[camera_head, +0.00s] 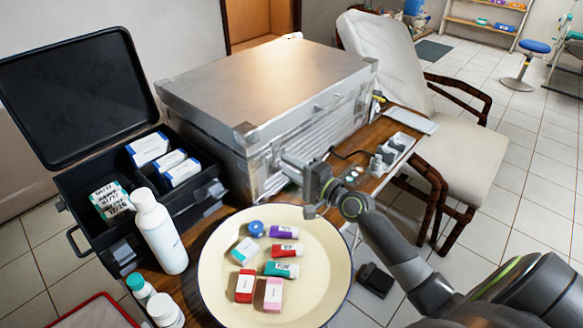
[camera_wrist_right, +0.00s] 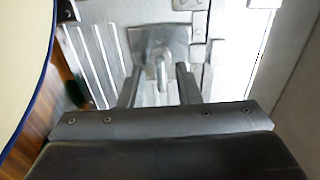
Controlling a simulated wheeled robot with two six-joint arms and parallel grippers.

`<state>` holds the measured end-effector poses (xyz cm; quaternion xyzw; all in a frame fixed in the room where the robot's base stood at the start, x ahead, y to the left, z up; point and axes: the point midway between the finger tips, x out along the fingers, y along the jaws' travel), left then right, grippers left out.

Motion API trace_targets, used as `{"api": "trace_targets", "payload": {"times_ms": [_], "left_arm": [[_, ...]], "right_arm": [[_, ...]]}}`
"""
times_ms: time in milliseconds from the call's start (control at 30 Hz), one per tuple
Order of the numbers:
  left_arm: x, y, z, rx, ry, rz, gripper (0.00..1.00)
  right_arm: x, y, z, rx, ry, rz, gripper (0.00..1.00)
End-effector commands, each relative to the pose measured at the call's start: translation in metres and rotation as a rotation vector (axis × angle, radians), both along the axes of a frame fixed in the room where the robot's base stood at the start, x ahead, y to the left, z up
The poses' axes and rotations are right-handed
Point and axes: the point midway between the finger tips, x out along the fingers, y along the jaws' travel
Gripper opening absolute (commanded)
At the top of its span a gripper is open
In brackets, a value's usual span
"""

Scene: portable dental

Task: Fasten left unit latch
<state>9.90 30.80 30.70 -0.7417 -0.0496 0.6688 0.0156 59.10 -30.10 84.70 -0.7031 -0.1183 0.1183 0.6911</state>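The unit is a large silver metal case (camera_head: 265,80) with its lid down, standing on the wooden table. My right gripper (camera_head: 287,166) is at the case's ribbed front face, towards its left end. In the right wrist view the gripper (camera_wrist_right: 157,92) is open, with a finger on each side of a grey metal latch (camera_wrist_right: 160,48). The latch has a wide plate and a narrow curved tongue between the fingers. I cannot tell whether the fingers touch it. In the head view the gripper hides this latch. My left gripper is not in view.
A cream plate (camera_head: 222,292) with small coloured boxes and tubes lies just in front of the gripper. A white bottle (camera_head: 160,232) and an open black case (camera_head: 80,236) stand at left. Grey holders (camera_head: 390,152) sit on the table at right. A chair (camera_head: 468,158) stands beyond.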

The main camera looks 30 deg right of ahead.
Motion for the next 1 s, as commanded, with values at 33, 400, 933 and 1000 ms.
{"api": "trace_targets", "payload": {"times_ms": [33, 400, 933, 1000], "left_arm": [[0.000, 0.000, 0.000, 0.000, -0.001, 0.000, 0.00], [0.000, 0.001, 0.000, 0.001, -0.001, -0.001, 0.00], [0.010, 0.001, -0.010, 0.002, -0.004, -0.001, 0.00], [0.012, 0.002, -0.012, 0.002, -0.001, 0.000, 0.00]], "right_arm": [[0.000, 0.000, 0.000, 0.001, -0.001, 0.000, 0.33], [-0.007, -0.003, 0.000, 0.000, -0.001, -0.002, 0.33], [-0.103, -0.036, -0.003, -0.004, 0.003, 0.001, 0.33], [-0.115, -0.040, -0.003, -0.002, 0.003, 0.002, 0.33]]}}
